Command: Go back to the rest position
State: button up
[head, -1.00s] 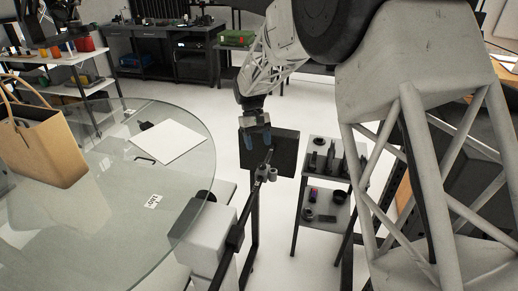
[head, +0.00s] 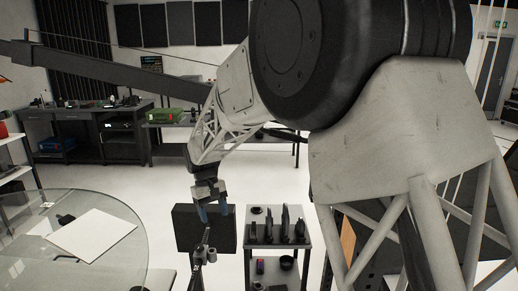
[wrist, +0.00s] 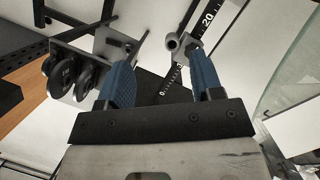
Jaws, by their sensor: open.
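My gripper (head: 213,212) hangs fingers-down in the middle of the head view, in front of a dark square panel (head: 185,230). Its two blue fingers are apart with nothing between them. In the wrist view the same gripper (wrist: 160,85) shows both blue fingers spread wide and empty. Beyond the fingers lie a ruler-marked rail (wrist: 185,68) and a small grey clamp (wrist: 184,42). In the head view the clamp stands close below the fingertips; I cannot tell the exact gap.
A round glass table (head: 130,235) with a white sheet (head: 92,235) stands at left. A small grey shelf cart (head: 262,240) with dark parts stands right of my gripper. A workbench (head: 90,135) stands at the back left. White floor (head: 110,185) lies open between.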

jog(key=s+d+r+m+t+y, duration=0.1)
jog(key=s+d+r, duration=0.2)
jog(key=s+d, duration=0.3)
jog(key=s+d+r+m+t, duration=0.1)
jog(key=s+d+r, duration=0.35)
jog(key=d, duration=0.35)
jog(key=s+d+r+m+y, duration=0.1)
jog(key=s+d+r+m, duration=0.15)
jog(key=s+d, duration=0.45)
jog(key=s+d+f+m+t, duration=0.1)
jog(key=s+d, duration=0.5)
jog(key=s, duration=0.4)
jog(key=s+d+f+m+t, duration=0.1)
jog(key=s+d+t, duration=0.1)
jog(key=s+d, duration=0.4)
jog(key=s, duration=0.3)
jog(key=shift+s+f+m, duration=0.3)
jog(key=shift+s+m, duration=0.05)
jog(key=shift+s, duration=0.05)
